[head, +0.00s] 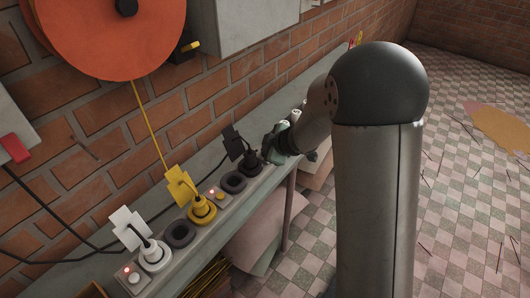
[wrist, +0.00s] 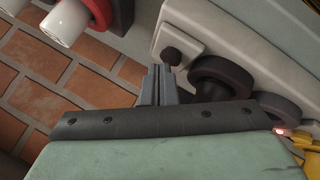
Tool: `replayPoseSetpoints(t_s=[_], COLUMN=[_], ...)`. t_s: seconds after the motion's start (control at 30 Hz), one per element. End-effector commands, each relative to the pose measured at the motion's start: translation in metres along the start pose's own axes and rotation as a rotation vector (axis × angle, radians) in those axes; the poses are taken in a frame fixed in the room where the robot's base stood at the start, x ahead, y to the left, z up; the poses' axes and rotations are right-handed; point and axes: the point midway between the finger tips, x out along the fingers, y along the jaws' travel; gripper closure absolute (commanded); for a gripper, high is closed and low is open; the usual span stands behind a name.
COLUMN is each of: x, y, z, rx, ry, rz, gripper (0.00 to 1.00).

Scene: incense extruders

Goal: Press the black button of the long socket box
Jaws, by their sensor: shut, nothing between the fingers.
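The long socket box (head: 180,262) runs along the grey ledge in the head view; its pale far end (wrist: 185,30) fills the upper middle of the wrist view. The black button (wrist: 172,56) is a small dark knob on that end, beside a round black socket (wrist: 222,75). My gripper (wrist: 159,70) is shut and empty, with its fingertips just below and left of the button in the wrist view. I cannot tell whether they touch it. In the head view my gripper (head: 268,150) is at the box's far end, and the button is hidden there.
White (head: 152,256), yellow (head: 202,209) and black (head: 251,162) plugs stand in the box, with cords rising. White cylinders on a red part (wrist: 66,20) are near my fingers. A brick wall (head: 200,90) stands behind.

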Motion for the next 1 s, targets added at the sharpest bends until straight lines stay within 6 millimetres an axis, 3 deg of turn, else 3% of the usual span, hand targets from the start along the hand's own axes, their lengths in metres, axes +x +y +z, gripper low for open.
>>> replayPoseSetpoints(t_s=[1.0], x=[-0.0020], y=[0.0012], z=[-0.0011], rx=[0.000], ry=[-0.001], rz=[-0.001], gripper=[1.00])
